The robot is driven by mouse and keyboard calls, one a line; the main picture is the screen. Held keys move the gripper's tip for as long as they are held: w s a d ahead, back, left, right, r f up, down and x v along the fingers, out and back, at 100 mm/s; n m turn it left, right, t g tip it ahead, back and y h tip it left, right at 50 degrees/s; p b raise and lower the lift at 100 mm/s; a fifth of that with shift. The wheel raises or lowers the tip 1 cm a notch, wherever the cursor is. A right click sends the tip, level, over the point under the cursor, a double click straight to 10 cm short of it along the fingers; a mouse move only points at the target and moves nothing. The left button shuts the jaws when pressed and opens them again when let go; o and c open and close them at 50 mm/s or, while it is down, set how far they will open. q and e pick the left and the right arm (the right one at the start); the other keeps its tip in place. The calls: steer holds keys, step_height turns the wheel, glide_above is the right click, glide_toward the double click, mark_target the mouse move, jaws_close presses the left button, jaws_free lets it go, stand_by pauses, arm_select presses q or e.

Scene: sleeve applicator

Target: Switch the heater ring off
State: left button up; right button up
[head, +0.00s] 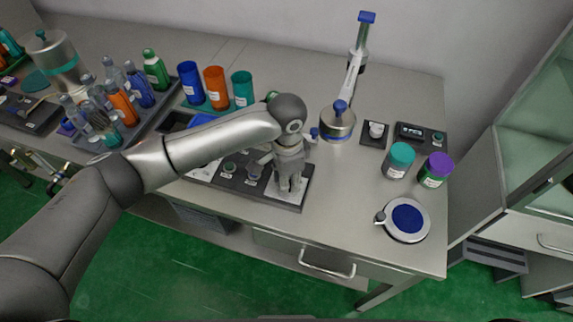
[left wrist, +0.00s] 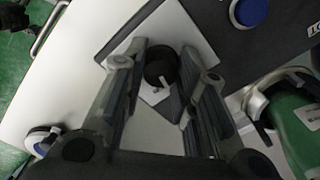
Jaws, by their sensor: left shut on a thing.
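A dark control panel (head: 238,182) lies along the front of the bench. My left gripper (head: 288,186) points down over the white plate at its right end. In the left wrist view a black round knob (left wrist: 162,68) with a small pale mark stands on the white plate (left wrist: 190,35). My left gripper (left wrist: 160,85) is shut on this knob, one finger on each side. In the head view the gripper hides the knob. I cannot tell which part is the heater ring itself. My right gripper is not in view.
A metal vessel with a blue ring (head: 338,124) stands behind the panel. Teal-lidded (head: 398,160) and purple-lidded (head: 435,170) jars and a round blue-topped device (head: 408,220) stand to the right. Several bottles and coloured cups (head: 215,88) crowd the left.

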arm_select(q)
steer(key=n+p, duration=0.2)
steer(key=p, duration=0.1)
steer(key=n+p, duration=0.3)
steer(key=p, duration=0.1)
steer(key=n+p, duration=0.3)
steer(key=shift+r+p, duration=0.3)
steer(key=shift+p, duration=0.1)
steer(key=n+p, duration=0.2)
steer(key=shift+f+n, duration=0.1)
steer(key=shift+n, duration=0.3)
steer(key=shift+w+f+n+p, duration=0.1)
steer(key=shift+n+p, duration=0.5)
steer(key=shift+p, duration=0.05)
steer(key=o, duration=1)
steer(key=shift+f, duration=0.1)
steer(key=shift+o, duration=0.2)
step_height(320, 180, up, 12)
